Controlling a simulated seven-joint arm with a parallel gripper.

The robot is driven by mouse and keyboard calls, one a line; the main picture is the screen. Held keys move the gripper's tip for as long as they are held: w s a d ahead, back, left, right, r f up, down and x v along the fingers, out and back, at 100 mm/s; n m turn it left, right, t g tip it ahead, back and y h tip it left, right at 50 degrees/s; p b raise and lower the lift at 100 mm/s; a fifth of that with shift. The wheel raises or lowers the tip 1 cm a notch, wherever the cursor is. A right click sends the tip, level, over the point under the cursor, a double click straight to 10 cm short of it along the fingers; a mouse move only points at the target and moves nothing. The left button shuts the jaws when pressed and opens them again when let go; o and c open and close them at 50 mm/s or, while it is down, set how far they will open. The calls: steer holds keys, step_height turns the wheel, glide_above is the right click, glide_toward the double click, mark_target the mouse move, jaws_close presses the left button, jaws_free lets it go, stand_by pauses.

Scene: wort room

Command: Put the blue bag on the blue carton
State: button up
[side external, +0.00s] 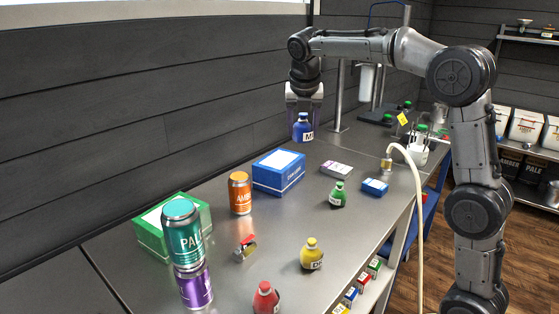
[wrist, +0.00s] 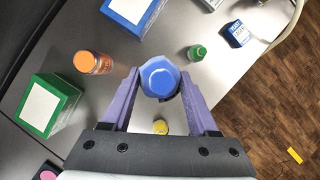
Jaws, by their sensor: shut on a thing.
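The blue bag (side external: 303,128) is held by my gripper (side external: 303,106), which is shut on it above the table. In the wrist view the blue bag (wrist: 159,77) sits between the two purple fingers of my gripper (wrist: 159,90). The blue carton (side external: 278,172), with a white top panel, stands on the steel table. In the wrist view the blue carton (wrist: 132,14) lies at the top, apart from the bag and partly cut off by the frame.
An orange can (side external: 240,193) stands beside the blue carton, and a green carton (side external: 150,237) lies further left. Stacked teal (side external: 183,232) and purple (side external: 196,288) cans stand in front. Green (side external: 338,196), yellow (side external: 311,255) and red (side external: 266,297) bags and a small blue box (side external: 375,187) are also there.

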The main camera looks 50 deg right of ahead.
steer(key=w+d+f, duration=0.4)
steer(key=w+f, duration=0.2)
steer(key=w, duration=0.4)
glide_above(275, 167)
steer(key=s+a, duration=0.1)
steer(key=a, duration=0.1)
steer(key=f, duration=0.5)
steer(key=shift+d, duration=0.25)
steer(key=shift+f, duration=1.7)
steer(key=shift+f, duration=0.2)
steer(key=o, duration=1.4)
steer(key=shift+r, duration=0.1)
steer(key=v, duration=1.2)
steer(key=shift+w+r, duration=0.1)
steer(key=shift+r, duration=0.1)
